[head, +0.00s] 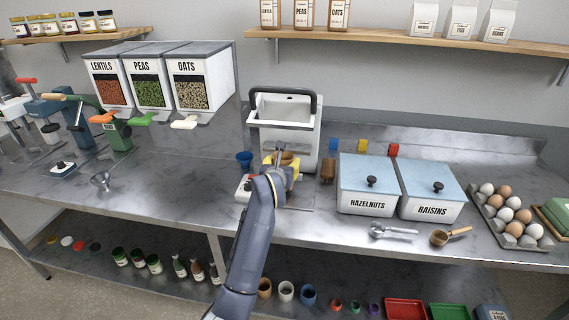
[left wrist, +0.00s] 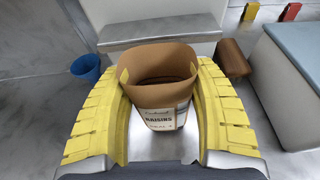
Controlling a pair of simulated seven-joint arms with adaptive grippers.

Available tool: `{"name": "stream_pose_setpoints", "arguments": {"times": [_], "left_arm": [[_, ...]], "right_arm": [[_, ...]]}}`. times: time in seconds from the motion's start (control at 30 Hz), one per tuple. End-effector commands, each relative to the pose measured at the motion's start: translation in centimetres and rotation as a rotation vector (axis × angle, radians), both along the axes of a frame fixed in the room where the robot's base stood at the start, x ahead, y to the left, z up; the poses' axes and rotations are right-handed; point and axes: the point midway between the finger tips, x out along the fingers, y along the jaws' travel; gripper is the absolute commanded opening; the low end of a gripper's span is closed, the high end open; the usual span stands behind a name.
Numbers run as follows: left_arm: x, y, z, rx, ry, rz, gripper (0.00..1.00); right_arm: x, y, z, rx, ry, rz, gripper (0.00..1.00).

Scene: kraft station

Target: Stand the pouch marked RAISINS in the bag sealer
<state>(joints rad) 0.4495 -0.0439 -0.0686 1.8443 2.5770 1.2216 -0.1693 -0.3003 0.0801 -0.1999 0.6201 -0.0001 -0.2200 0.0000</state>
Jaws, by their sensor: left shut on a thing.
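My left gripper (head: 283,168) is shut on a brown paper pouch with an open top, seen in the left wrist view (left wrist: 160,122). The pouch's white label reads RAISINS, and it looks upright between the yellow fingers. In the head view only a little of the brown pouch (head: 287,156) shows behind the gripper. The white machine with a black bar handle, which looks like the bag sealer (head: 301,140), stands just behind the pouch. Its front edge shows in the left wrist view (left wrist: 150,31). Whether the pouch touches it or the surface below is hidden. My right gripper is out of view.
A blue cup (head: 244,158) stands left of the gripper and a brown object (head: 328,171) right of it. A white box with a red button (head: 243,187) is beside my wrist. HAZELNUTS (head: 367,204) and RAISINS (head: 431,206) bins stand to the right.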

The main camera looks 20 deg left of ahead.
Motion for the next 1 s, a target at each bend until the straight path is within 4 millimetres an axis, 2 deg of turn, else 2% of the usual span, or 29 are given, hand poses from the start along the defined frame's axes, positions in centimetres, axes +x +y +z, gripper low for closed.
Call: {"name": "stream_pose_setpoints", "arguments": {"times": [0.2,0.37,0.87,0.9,1.0], "left_arm": [[3.1,0.3,0.1,0.000,0.000,-0.001,0.15],[3.1,0.4,-1.3,-0.001,0.001,0.000,0.15],[3.1,0.4,-1.8,0.000,0.000,0.000,0.15],[3.1,0.4,-1.8,0.000,0.000,0.000,0.65],[3.1,0.4,-1.8,0.000,0.000,0.000,0.76]], "right_arm": [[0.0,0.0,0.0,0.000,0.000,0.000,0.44],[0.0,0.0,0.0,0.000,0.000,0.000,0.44],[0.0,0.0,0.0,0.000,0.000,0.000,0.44],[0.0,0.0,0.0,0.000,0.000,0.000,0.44],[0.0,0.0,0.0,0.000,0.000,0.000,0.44]]}}
